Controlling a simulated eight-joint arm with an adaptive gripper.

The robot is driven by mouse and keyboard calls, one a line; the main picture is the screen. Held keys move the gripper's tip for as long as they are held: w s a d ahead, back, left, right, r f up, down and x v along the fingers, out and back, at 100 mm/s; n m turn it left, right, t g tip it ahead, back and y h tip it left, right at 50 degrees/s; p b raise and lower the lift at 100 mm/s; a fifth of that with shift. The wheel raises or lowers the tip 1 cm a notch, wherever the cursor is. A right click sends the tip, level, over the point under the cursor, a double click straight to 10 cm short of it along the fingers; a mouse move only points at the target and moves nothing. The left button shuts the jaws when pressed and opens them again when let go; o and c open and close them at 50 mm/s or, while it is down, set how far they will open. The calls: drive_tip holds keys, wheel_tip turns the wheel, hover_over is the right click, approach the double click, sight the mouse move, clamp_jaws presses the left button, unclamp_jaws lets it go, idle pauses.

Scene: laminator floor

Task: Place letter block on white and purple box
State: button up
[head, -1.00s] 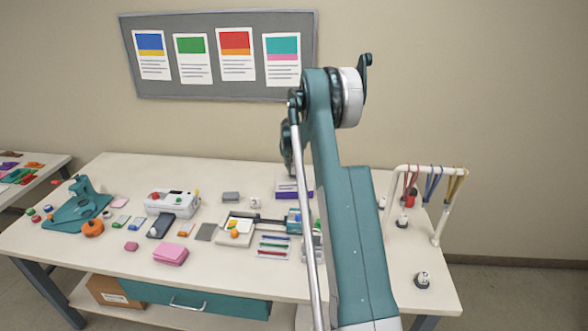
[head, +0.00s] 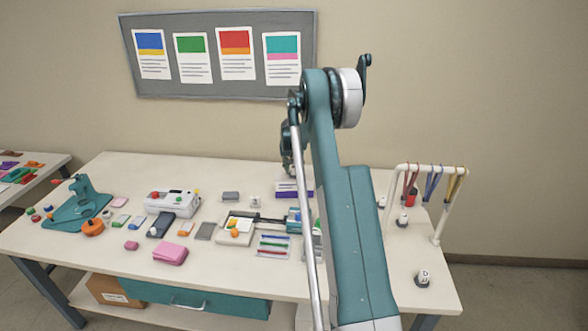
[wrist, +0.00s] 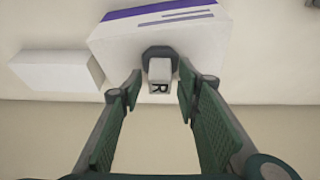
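The letter block (wrist: 159,76) is a small white cube with a black R and a dark rounded part at its far end. In the wrist view it shows in front of the white and purple box (wrist: 205,40), overlapping the box's near edge; whether they touch is unclear. My gripper (wrist: 162,84) is open, its green-padded fingers either side of the block, with a visible gap at the left finger. The box also shows in the head view (head: 293,192), partly behind my arm. My arm hides the gripper and this block there.
A white block-shaped object (wrist: 55,70) lies left of the box in the wrist view. A laminator-like white machine (head: 172,203), pink stack (head: 170,254) and pens (head: 273,245) crowd the table's middle. A white rack with colored bands (head: 438,215) stands at right.

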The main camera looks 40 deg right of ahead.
drive_tip(key=shift+r, duration=0.15)
drive_tip(key=v, duration=1.2)
idle(0.7)
drive_tip(key=shift+a, duration=0.1)
